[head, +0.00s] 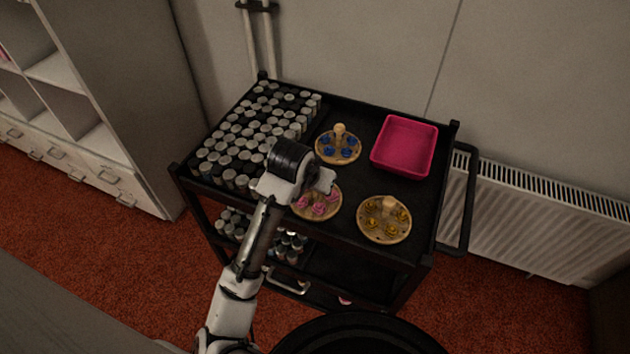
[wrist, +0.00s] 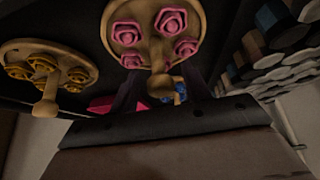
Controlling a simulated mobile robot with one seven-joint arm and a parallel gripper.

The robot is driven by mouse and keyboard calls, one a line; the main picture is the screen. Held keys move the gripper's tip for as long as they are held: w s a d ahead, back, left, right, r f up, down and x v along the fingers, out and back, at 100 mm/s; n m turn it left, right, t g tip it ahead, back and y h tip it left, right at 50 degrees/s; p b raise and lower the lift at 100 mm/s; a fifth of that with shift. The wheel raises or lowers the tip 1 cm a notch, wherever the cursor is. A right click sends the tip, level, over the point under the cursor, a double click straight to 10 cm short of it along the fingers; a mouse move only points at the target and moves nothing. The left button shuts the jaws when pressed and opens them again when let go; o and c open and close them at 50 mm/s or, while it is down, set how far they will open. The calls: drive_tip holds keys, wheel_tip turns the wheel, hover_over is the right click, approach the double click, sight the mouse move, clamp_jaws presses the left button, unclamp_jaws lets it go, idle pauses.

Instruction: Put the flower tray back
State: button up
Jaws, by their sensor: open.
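Three round wooden flower trays with central knobs stand on the black cart. The pink-flower tray (head: 334,207) is in the middle, partly hidden by my gripper (head: 324,183). The blue-flower tray (head: 338,159) is behind it, and the yellow-flower tray (head: 384,220) is at front right. In the wrist view my gripper (wrist: 160,88) is open, its fingers appearing on either side of the knob of the pink-flower tray (wrist: 150,45); I cannot tell if they touch it. The yellow-flower tray (wrist: 18,50) shows at left there.
The black cart (head: 432,200) has many grey-topped jars (head: 250,135) packed at its left. A pink bin (head: 405,146) stands at back right. Bare cart top lies around the trays. A white radiator (head: 545,215) is to the right and shelving (head: 120,90) to the left.

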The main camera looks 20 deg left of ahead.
drive_tip(key=shift+r, duration=0.25)
drive_tip(key=v, duration=1.2)
